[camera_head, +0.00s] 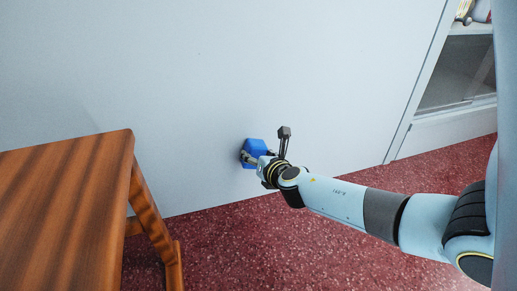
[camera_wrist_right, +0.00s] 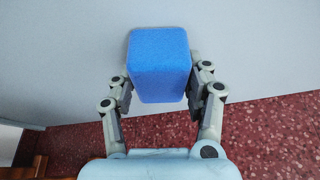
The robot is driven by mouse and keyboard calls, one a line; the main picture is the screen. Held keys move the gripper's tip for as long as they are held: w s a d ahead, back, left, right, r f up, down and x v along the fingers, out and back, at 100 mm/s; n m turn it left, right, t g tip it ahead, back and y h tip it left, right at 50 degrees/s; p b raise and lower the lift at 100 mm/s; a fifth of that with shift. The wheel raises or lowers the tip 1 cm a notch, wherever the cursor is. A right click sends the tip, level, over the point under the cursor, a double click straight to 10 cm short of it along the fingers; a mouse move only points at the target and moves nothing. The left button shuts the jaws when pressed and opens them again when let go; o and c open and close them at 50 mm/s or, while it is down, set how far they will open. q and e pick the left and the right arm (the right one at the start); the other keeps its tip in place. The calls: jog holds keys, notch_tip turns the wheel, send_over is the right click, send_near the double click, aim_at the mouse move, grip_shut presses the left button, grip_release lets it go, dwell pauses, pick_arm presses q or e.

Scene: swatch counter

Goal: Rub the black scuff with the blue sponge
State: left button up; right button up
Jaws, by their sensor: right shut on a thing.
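The blue sponge (camera_head: 254,151) is at the pale wall, low down, a little above the red floor in the head view. My right gripper (camera_head: 250,158) is shut on it. In the right wrist view the sponge (camera_wrist_right: 160,65) sits between the two fingers of the right gripper (camera_wrist_right: 160,88), its far end towards the wall. I cannot tell whether the sponge touches the wall. The black scuff does not show in either view; the sponge or gripper may hide it. My left gripper is not in view.
A striped wooden table (camera_head: 65,190) stands at the left, close to the wall. The pale wall (camera_head: 220,70) is bare around the sponge. A cabinet or shelf (camera_head: 455,75) with a glass-like front is at the upper right. Speckled red floor (camera_head: 270,240) lies open below.

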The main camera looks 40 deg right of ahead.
jog(key=shift+w+a, duration=0.3)
jog(key=shift+a, duration=0.35)
jog(key=shift+w+a, duration=0.25)
jog(key=shift+a, duration=0.4)
jog(key=w+a, duration=0.4)
jog(key=a, duration=0.4)
jog(key=shift+a, duration=0.2)
jog(key=shift+s+a, duration=0.4)
jog(key=shift+s, duration=0.5)
jog(key=shift+s+a, duration=0.45)
jog(key=shift+s, duration=0.4)
jog(key=shift+s+a, duration=0.4)
jog(key=shift+s, duration=0.5)
jog(key=s, duration=0.1)
jog(key=s+a, duration=0.1)
jog(key=shift+s+a, duration=0.15)
jog(key=shift+s, duration=0.2)
